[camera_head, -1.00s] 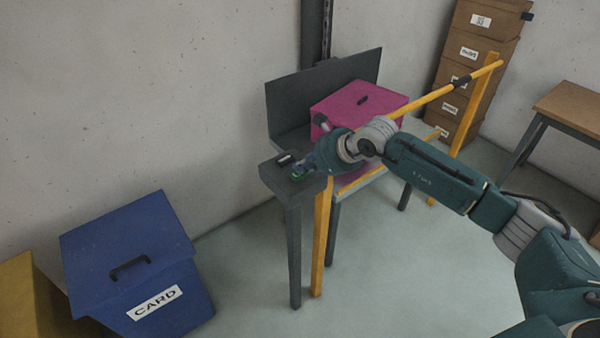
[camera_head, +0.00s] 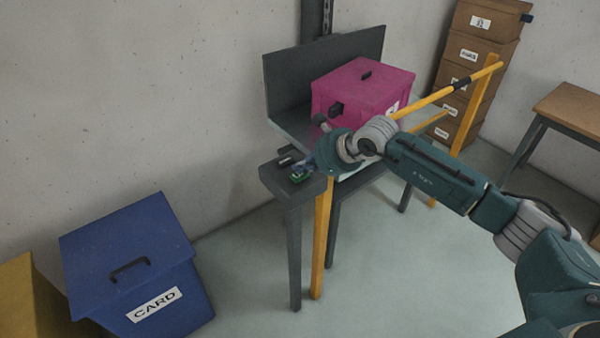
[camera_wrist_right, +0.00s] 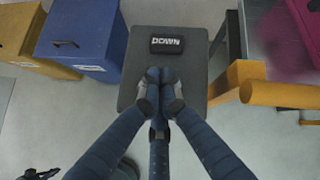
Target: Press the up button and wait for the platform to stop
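The lift platform (camera_head: 286,127) is grey with an upright back plate (camera_head: 285,82) and carries a magenta box (camera_head: 362,88). The grey control post (camera_head: 272,181) stands at its front left. In the right wrist view the post's top (camera_wrist_right: 196,77) bears a black button marked DOWN (camera_wrist_right: 166,44). My right gripper (camera_wrist_right: 160,78) is shut, its fingertips together over the post top just below that button. They hide what lies under them. In the head view the right gripper (camera_head: 306,167) is at the post top, with a green patch (camera_head: 298,177) beside the fingertips. My left gripper is out of view.
A yellow rail (camera_head: 435,96) with posts runs beside the lift, close to my right arm. A blue CARD bin (camera_head: 130,255) and a yellow bin (camera_head: 25,300) stand at left. Brown labelled boxes (camera_head: 480,50) and a table (camera_head: 570,105) are at the back right.

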